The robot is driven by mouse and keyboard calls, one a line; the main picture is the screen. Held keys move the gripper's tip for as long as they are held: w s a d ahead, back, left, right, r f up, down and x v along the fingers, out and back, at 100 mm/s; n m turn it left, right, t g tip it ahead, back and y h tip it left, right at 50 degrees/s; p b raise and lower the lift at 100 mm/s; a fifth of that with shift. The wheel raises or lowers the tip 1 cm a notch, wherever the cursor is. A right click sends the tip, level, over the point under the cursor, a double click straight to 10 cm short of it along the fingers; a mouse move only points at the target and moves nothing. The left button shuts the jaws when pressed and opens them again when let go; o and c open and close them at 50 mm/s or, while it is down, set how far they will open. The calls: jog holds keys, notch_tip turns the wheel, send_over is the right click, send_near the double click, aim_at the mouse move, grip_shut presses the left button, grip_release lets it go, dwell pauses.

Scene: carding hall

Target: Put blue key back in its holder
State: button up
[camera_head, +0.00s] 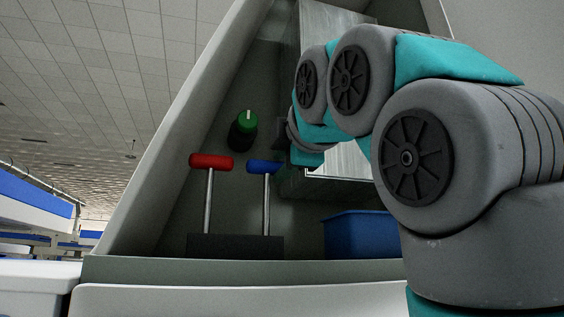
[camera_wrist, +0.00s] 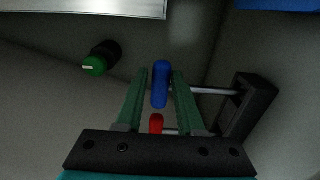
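The blue key (camera_head: 265,167) has a blue cross handle on a metal shaft, which runs down to the dark holder block (camera_head: 235,246). In the wrist view its blue handle (camera_wrist: 160,85) lies between the green fingers of my gripper (camera_wrist: 160,73), with a narrow dark gap on each side. My gripper looks open around the handle, not closed on it. The shaft reaches the black holder (camera_wrist: 246,108) at the right of the wrist view. My arm and gripper partly hide the area right of the blue handle in the head view.
A red-handled key (camera_head: 211,161) stands in the same holder, left of the blue one. A blue bin (camera_head: 361,235) is at right, below a metal panel (camera_head: 341,160). Light walls border the space.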

jog(key=o, duration=0.4)
jog(key=shift+c, duration=0.2)
jog(key=v, duration=0.7)
jog(key=shift+s+b, duration=0.3)
jog(key=shift+s, duration=0.1)
jog(key=shift+d, duration=0.15)
